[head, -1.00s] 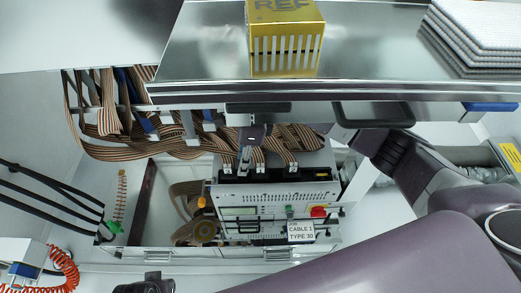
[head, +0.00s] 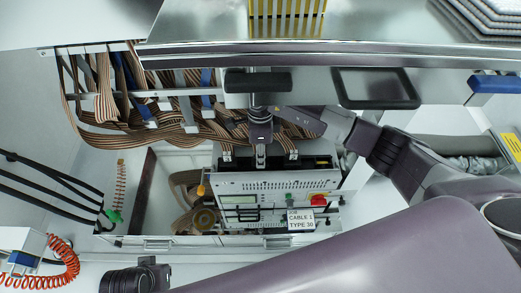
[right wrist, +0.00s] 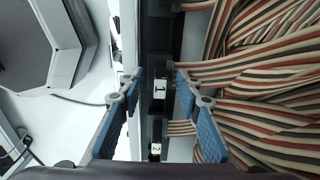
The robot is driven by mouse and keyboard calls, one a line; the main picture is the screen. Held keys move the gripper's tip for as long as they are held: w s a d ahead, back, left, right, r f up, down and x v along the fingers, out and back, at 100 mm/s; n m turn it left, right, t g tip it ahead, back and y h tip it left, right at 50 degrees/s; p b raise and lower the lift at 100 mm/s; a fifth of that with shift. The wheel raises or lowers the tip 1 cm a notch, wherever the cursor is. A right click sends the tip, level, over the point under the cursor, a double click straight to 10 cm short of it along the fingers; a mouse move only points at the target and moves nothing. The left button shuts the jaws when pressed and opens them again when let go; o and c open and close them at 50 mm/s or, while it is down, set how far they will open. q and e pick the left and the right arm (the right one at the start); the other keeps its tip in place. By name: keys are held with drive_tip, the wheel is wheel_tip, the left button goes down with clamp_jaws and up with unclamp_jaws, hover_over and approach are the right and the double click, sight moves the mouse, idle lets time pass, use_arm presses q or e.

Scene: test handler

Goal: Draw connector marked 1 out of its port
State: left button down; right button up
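The connector marked 1 (right wrist: 160,89) is a dark plug with a white label, seated in the row on the test unit (head: 262,182). A striped ribbon cable (right wrist: 235,75) leads from the row to the right in the right wrist view. My right gripper (right wrist: 157,78) is open, its blue-padded fingers on either side of the label with gaps visible. In the head view my right gripper (head: 260,160) points down at the connector row and hides part of it. My left gripper's fingers are not in view; only a dark part of my arm shows at bottom left.
The connector marked 2 (right wrist: 155,150) sits close beside it. Hanging ribbon cables (head: 160,130) crowd the upper left. A sign (head: 300,219) reads "CABLE 1 TYPE 30".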

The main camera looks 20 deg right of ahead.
drive_tip(key=shift+c, duration=0.3)
clamp_jaws()
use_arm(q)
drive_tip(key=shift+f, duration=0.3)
use_arm(e)
drive_tip(key=shift+r, duration=0.15)
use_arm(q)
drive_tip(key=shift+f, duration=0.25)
use_arm(e)
drive_tip(key=shift+r, duration=0.1)
drive_tip(key=shift+r, duration=0.15)
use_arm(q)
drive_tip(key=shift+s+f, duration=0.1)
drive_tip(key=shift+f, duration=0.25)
